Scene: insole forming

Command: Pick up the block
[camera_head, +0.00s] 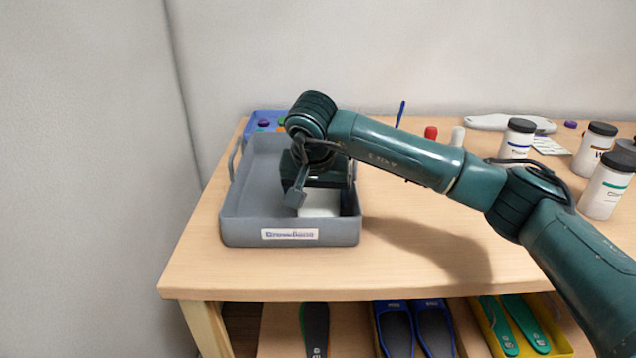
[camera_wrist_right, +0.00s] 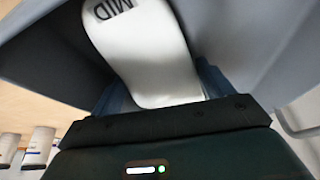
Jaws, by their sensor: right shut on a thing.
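The white block (camera_head: 320,206) is inside the grey tray (camera_head: 238,228), near its front right part. In the right wrist view the block (camera_wrist_right: 145,50) shows a dark "MID" label at its far end. My right gripper (camera_head: 322,198) reaches down into the tray and is shut on the block, with a finger on either side of it. Part of the block is hidden behind the gripper and the tray's front wall. Whether it touches the tray floor I cannot tell. My left gripper is not in view.
A blue tray (camera_head: 262,118) with small coloured pieces stands behind the grey tray. Several white bottles with dark lids, such as one (camera_head: 518,140), stand at the right. Insoles (camera_head: 396,330) lie on the shelf below. The table's front middle is clear.

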